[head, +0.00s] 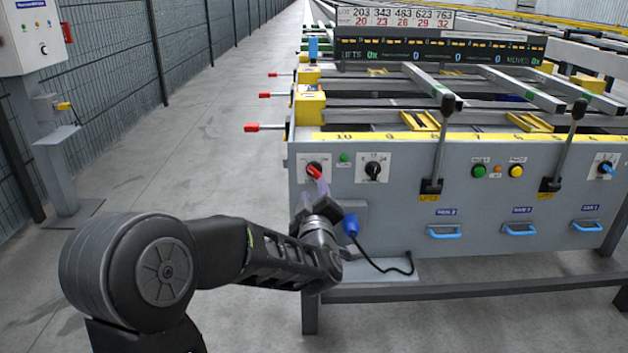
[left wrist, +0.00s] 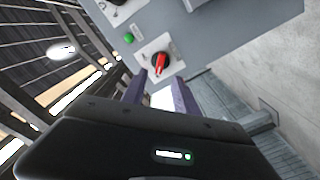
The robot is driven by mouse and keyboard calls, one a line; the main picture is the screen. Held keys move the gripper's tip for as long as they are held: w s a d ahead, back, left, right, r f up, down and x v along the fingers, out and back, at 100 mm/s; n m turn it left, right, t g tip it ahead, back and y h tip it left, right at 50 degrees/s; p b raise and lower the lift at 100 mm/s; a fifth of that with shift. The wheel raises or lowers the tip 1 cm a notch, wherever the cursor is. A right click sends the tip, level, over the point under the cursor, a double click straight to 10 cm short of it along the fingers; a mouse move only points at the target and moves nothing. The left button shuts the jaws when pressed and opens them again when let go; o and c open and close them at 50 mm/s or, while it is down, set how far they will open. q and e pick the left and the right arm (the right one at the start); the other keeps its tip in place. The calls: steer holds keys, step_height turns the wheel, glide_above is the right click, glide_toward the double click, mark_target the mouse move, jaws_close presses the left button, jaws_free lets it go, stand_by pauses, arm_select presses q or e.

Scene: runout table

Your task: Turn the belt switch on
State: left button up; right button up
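A red-handled rotary switch (head: 314,172) sits on a white plate at the left end of the grey panel; its label is too small to read. Its handle is tilted, top to the left in the head view. It also shows in the left wrist view as a red handle on a black base (left wrist: 160,64). My left gripper (head: 312,192) is just in front of and below it, pointing at the panel. In the left wrist view the two purple-grey fingers (left wrist: 158,82) are apart, with the switch just beyond their tips and nothing between them. My right gripper is not in view.
A black dial (head: 373,169) and a small green lamp (head: 344,158) sit right of the switch. A blue plug with a black cable (head: 352,224) is close to my left wrist. Levers (head: 440,150) rise farther right.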

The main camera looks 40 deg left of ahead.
mark_target(314, 175)
arm_select(q)
steer(key=b+x, duration=0.2)
steer(key=x, duration=0.4)
steer(key=shift+w+a+f, duration=0.15)
steer(key=shift+w+a, duration=0.1)
steer(key=shift+w, duration=0.05)
steer(key=shift+w+a, duration=0.25)
steer(key=shift+w, duration=0.05)
steer(key=shift+c, duration=0.2)
jaws_close()
